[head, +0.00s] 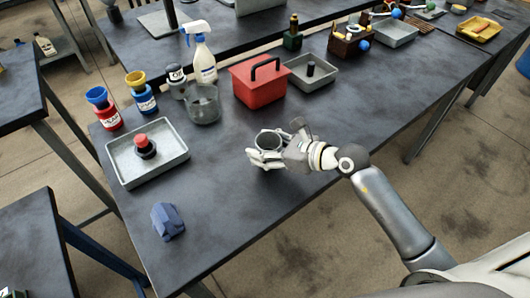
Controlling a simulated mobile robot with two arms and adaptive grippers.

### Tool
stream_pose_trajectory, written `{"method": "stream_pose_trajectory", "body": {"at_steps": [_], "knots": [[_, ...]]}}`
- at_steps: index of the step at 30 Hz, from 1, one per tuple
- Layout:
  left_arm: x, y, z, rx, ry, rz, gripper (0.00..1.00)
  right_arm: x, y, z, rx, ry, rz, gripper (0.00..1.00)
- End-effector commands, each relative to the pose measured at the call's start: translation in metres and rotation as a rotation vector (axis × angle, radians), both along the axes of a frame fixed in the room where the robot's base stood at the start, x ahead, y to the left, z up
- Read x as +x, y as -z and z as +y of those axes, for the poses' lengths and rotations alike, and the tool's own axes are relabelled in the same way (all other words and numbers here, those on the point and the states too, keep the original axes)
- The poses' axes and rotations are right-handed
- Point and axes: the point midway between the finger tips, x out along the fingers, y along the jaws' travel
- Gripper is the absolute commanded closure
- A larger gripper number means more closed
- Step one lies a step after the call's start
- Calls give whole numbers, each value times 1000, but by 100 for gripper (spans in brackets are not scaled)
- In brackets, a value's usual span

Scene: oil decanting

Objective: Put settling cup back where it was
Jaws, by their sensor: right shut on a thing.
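The settling cup appears to be the small grey, round, open-topped cup (268,138) near the middle of the dark table. My right gripper (266,155) comes in from the right and is shut on this cup, its pale fingers around the lower part. The cup looks upright. I cannot tell whether its base touches the table. Its lower part is hidden by the fingers. My left gripper is not in view.
A clear grey beaker (203,108), a red toolbox (260,86) and a spray bottle (203,62) stand behind. A grey tray (176,170) with a red-topped container (146,147) lies left. A blue object (168,221) sits near the front. The table (235,215) is clear nearby.

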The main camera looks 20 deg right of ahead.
Motion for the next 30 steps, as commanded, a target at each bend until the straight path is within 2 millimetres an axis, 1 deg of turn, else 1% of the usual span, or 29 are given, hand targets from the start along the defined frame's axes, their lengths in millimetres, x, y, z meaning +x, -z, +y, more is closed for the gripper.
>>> {"method": "stream_pose_trajectory", "body": {"at_steps": [1,5,13,16,17,18,21,30], "knots": [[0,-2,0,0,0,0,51,-2,8,1,2,0,7,96],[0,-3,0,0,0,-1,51,-1,20,1,3,0,4,96],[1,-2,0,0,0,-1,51,-1,21,1,0,-1,2,96],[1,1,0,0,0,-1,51,-1,25,1,0,-1,2,96],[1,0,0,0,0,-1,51,-1,25,1,0,-1,4,44],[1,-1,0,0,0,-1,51,-1,25,1,0,-1,4,39],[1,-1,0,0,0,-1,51,-1,25,0,0,-1,4,26],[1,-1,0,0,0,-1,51,-1,24,1,0,-1,4,25]]}}
